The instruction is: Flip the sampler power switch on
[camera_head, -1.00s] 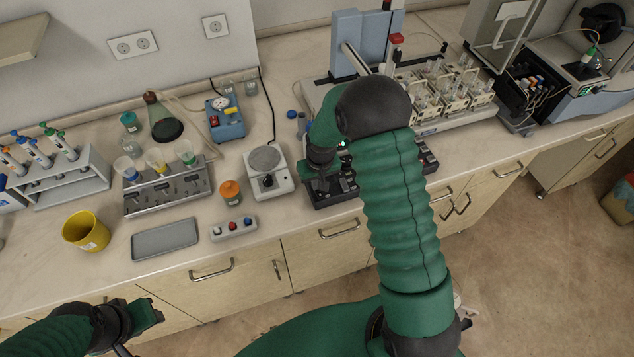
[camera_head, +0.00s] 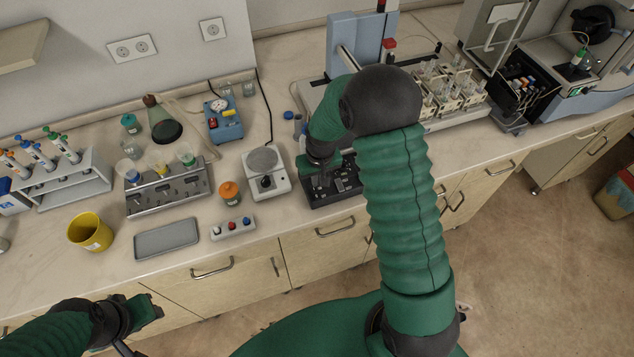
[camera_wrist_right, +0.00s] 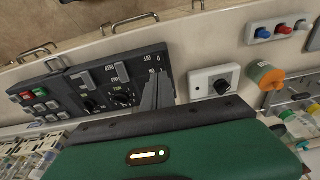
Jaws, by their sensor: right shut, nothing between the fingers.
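A dark control panel (camera_head: 347,186) stands at the front of the bench, partly hidden behind my right arm. The right wrist view shows more of this panel (camera_wrist_right: 104,107), with light grey levers, black knobs, and red and green buttons. My left gripper (camera_head: 150,311) is low at left, away from the panel.
A white stirrer-like device (camera_head: 265,172) with a black knob stands left of the panel. An orange-capped jar (camera_head: 229,193) and a small button box (camera_head: 232,228) are farther left. Racks of sample tubes (camera_head: 447,90) stand behind and right of the panel.

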